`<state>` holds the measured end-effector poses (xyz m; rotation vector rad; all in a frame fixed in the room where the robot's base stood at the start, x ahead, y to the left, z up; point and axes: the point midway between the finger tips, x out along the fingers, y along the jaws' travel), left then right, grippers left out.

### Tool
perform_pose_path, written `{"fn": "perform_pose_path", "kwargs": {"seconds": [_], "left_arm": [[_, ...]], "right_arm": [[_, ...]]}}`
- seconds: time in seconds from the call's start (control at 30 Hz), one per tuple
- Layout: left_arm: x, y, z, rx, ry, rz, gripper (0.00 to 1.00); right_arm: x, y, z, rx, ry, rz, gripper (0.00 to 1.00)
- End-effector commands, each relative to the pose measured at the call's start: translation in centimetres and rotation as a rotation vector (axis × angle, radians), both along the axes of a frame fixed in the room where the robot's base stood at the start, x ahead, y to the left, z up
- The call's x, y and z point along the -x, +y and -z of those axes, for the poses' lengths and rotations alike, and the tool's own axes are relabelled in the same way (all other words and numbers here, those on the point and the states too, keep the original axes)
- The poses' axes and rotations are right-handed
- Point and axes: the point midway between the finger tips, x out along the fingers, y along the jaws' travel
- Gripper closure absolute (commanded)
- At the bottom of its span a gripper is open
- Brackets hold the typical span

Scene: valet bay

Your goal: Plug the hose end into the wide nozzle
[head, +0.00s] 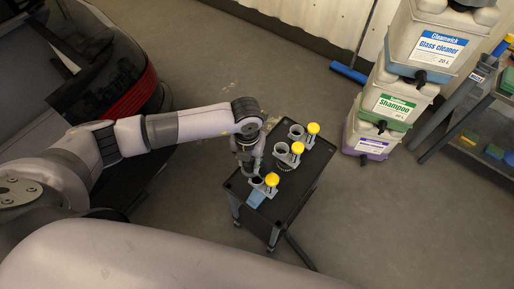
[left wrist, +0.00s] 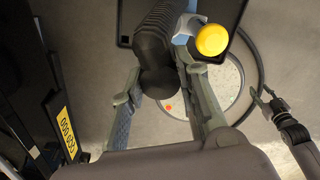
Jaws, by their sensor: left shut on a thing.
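My left gripper (head: 252,171) is over the left edge of a small black cart (head: 300,195), close to the front nozzle. In the left wrist view, the left gripper (left wrist: 163,112) is shut on a black ribbed hose end (left wrist: 157,45). Three nozzle pieces with yellow knobs stand on the cart: a front one (head: 257,182) with a blue part, a middle one (head: 282,152) and a back one (head: 296,131). I cannot tell for sure which is the wide nozzle. A yellow knob (left wrist: 211,40) shows beside the hose end. My right gripper (left wrist: 268,100) looks open and empty.
Stacked containers, glass cleaner (head: 428,45), shampoo (head: 395,103) and a purple-labelled one (head: 370,140), stand behind the cart to the right. A blue broom (head: 349,73) leans at the wall. A car (head: 100,70) is at left.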

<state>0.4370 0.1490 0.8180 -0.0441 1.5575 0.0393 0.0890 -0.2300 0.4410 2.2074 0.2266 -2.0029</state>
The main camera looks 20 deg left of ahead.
Motion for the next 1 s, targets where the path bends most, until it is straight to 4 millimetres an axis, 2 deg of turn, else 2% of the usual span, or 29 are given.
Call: {"fn": "perform_pose_path", "kwargs": {"seconds": [0.03, 0.3, 0.5, 0.77, 1.0], "left_arm": [[-0.3, -0.3, -0.6, 0.003, 0.001, -0.114, 0.93], [-1.7, -1.2, -1.3, 0.007, 0.009, -0.760, 0.93], [-2.2, -1.5, -1.5, 0.006, 0.012, -1.065, 0.93], [-2.4, -1.6, -1.0, 0.007, 0.013, -1.173, 0.93], [-2.4, -1.6, 0.8, 0.006, 0.013, -1.171, 0.93]], "right_arm": [[0.0, 0.0, -0.9, 0.000, 0.000, 0.000, 0.60], [0.1, -0.3, -2.8, 0.003, 0.001, 0.001, 0.60], [0.1, -0.6, -3.6, 0.008, 0.002, 0.001, 0.60], [0.2, -0.7, -3.3, 0.009, 0.004, 0.001, 0.60], [0.3, -0.7, -1.7, 0.009, 0.005, 0.001, 0.60]]}}
